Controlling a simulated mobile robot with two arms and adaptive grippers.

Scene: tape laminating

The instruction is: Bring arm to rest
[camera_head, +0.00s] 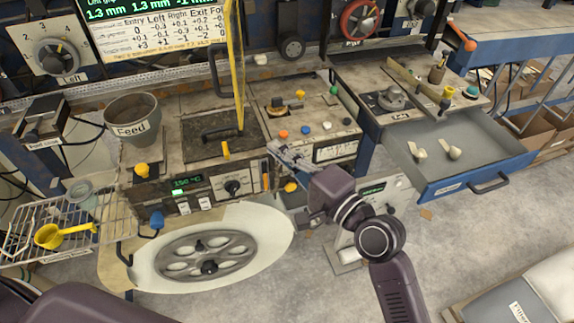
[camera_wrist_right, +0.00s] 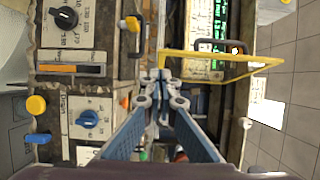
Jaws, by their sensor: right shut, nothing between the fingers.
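My right arm reaches in from the bottom right. My right gripper (camera_head: 276,150) is over the front edge of the machine panel, left of the drawer unit. It is shut and empty. The right wrist view shows its blue fingers meeting at the tips (camera_wrist_right: 160,78), with the machine's front and the yellow frame (camera_wrist_right: 225,65) beyond them. I cannot tell whether the fingertips touch the panel. Only a dark part of my left arm shows at the bottom left of the head view; its gripper is out of view.
A panel with coloured knobs (camera_head: 304,131) lies just beyond my right gripper. An open drawer (camera_head: 460,150) with two pale scoops sticks out at the right.

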